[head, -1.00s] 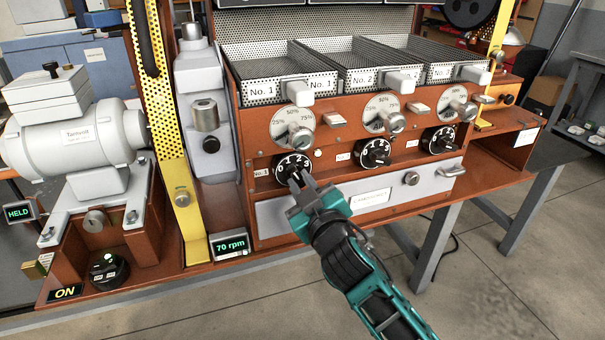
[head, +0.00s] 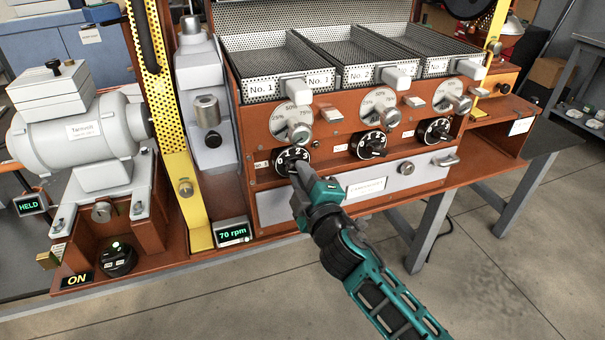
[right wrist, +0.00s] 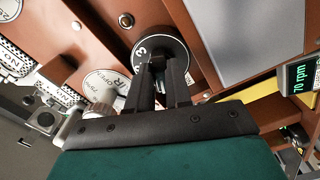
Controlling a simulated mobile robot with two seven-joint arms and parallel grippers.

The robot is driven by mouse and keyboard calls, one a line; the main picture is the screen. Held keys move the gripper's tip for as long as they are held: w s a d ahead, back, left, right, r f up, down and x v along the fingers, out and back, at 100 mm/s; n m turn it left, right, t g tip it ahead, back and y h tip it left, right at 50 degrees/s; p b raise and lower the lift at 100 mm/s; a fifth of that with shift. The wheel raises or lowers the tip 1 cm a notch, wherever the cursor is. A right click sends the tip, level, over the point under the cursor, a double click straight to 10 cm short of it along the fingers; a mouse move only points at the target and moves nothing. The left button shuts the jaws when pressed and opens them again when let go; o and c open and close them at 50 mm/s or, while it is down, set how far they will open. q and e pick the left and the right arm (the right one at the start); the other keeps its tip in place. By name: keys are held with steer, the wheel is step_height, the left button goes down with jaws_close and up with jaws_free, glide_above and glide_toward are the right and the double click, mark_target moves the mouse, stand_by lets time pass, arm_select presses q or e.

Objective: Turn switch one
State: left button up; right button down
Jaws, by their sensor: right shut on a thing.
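Switch one is the black round knob with white numbers (head: 288,158) under the left dial, beside the No. 1 label on the brown panel. It also shows in the right wrist view (right wrist: 172,50), with a 3 legible on its face. My right gripper (head: 299,169) is at the knob, with its fingers shut on the knob's grip. In the right wrist view the two dark fingertips (right wrist: 159,66) meet the middle of the knob and hide its pointer. The gripper looks rolled relative to the panel. My left gripper is not in view.
Two similar knobs, the middle one (head: 371,144) and the right one (head: 434,131), sit along the same panel. A grey drawer (head: 370,187) lies just below. A yellow perforated post (head: 177,150) and a 70 rpm display (head: 232,232) stand to the left.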

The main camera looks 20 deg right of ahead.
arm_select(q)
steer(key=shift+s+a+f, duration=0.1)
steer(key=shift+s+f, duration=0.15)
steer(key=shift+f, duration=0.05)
arm_select(e)
steer(key=c, duration=1.4)
jaws_free()
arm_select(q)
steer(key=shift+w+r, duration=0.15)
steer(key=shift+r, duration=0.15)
arm_select(e)
steer(key=o, duration=0.4)
steer(key=shift+c, duration=0.2)
arm_select(q)
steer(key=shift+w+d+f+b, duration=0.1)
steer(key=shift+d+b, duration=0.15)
steer(key=shift+b, duration=0.05)
arm_select(e)
steer(key=s, duration=1.3)
steer(key=shift+d, duration=0.25)
